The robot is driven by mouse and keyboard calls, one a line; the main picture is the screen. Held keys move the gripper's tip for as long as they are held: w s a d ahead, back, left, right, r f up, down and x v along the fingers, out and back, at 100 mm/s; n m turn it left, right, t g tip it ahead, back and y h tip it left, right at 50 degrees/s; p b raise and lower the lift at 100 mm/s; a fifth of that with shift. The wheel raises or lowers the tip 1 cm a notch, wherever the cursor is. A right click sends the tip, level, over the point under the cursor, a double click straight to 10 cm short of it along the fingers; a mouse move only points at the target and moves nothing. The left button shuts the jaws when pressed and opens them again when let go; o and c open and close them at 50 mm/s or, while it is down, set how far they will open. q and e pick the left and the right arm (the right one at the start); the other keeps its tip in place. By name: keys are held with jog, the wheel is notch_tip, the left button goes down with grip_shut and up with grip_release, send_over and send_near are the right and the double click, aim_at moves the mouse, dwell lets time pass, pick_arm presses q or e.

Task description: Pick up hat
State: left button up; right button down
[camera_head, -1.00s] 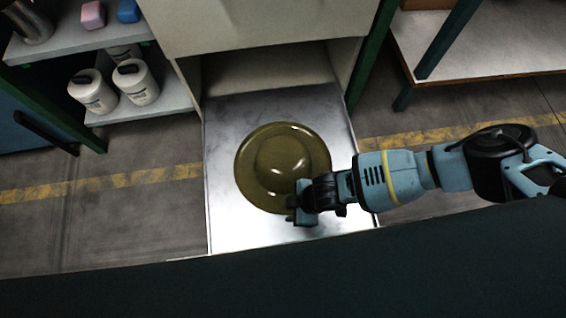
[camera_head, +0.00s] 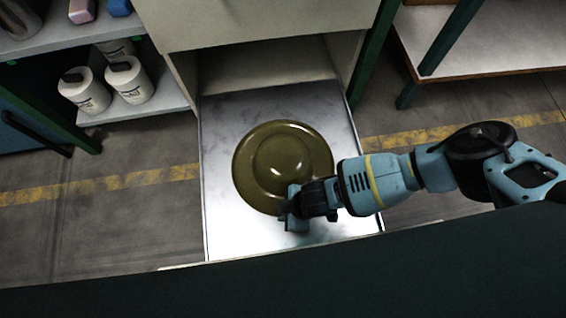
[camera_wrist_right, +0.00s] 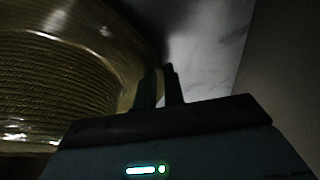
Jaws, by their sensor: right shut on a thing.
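The hat (camera_head: 281,165) is olive-brown and glossy, with a round crown and a wide brim. In the head view it is over the metal tray (camera_head: 228,235) of the press; I cannot tell whether it touches the tray. My right gripper (camera_head: 292,207) is at the front right edge of the brim, shut on it. In the right wrist view the hat (camera_wrist_right: 70,75) fills the left side, and the gripper fingers (camera_wrist_right: 162,85) are close together at its brim. My left gripper is not in view.
The press housing (camera_head: 265,62) stands behind the tray. A shelf at left holds white canisters (camera_head: 130,80) and small pink and blue items. A table (camera_head: 480,65) with green legs stands at back right. A dark surface (camera_head: 300,285) runs along the front.

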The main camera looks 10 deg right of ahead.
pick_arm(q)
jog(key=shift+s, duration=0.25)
